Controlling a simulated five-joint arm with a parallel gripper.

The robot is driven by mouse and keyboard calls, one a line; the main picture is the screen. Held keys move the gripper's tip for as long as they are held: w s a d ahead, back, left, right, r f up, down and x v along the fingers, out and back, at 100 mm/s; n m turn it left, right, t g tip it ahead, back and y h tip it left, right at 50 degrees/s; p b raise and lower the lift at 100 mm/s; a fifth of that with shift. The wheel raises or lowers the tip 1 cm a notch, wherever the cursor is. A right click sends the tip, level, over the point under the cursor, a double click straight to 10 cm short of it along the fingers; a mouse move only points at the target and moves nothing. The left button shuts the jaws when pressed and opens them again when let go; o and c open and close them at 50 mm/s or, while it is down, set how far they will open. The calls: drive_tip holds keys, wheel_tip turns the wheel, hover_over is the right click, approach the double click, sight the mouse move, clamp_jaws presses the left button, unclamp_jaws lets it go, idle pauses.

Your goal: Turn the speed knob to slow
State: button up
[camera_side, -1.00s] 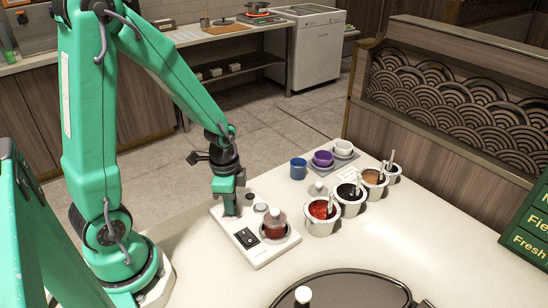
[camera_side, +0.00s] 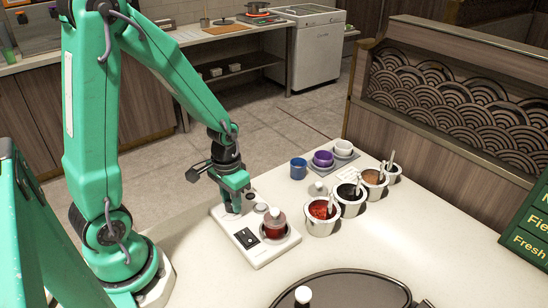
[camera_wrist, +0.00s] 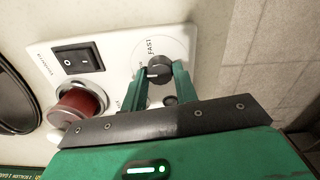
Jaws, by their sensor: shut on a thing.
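The speed knob (camera_wrist: 159,68) is a small dark round knob on a white panel, in the wrist view. A light mark shows on its left part, but its exact setting is hard to read. The word FAST stands above it; other lettering is partly hidden by a finger. My gripper (camera_wrist: 160,80) has its green fingers on both sides of the knob and is shut on it. In the side view my gripper (camera_side: 236,205) reaches down onto the back left of the white device (camera_side: 262,251), hiding the knob.
A dark round pan (camera_side: 340,290) lies in front.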

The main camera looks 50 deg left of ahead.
drive_tip(key=shift+s+d+f+n, duration=0.1)
drive_tip(key=shift+s+d+n, duration=0.1)
drive_tip(key=shift+n, duration=0.2)
drive_tip(key=o, duration=1)
drive_tip(key=shift+c, duration=0.2)
drive_tip(key=shift+a, duration=0.1)
drive_tip(key=shift+w+r, duration=0.15)
drive_tip(key=shift+r, duration=0.05)
drive_tip(key=shift+r, duration=3.8)
drive_tip(key=shift+r, duration=0.1)
drive_tip(key=s+d+r+m+t, duration=0.1)
drive_tip(key=s+d+r+t, duration=0.1)
drive_tip(key=r, duration=0.4)
drive_tip(key=s+d+r+m+t, duration=0.1)
drive_tip(key=s+d+r+t, duration=0.2)
drive_tip(key=r, duration=0.4)
drive_tip(key=shift+s+r+t, duration=0.2)
drive_tip(key=shift+s+t, duration=0.1)
drive_tip(key=shift+s, duration=0.15)
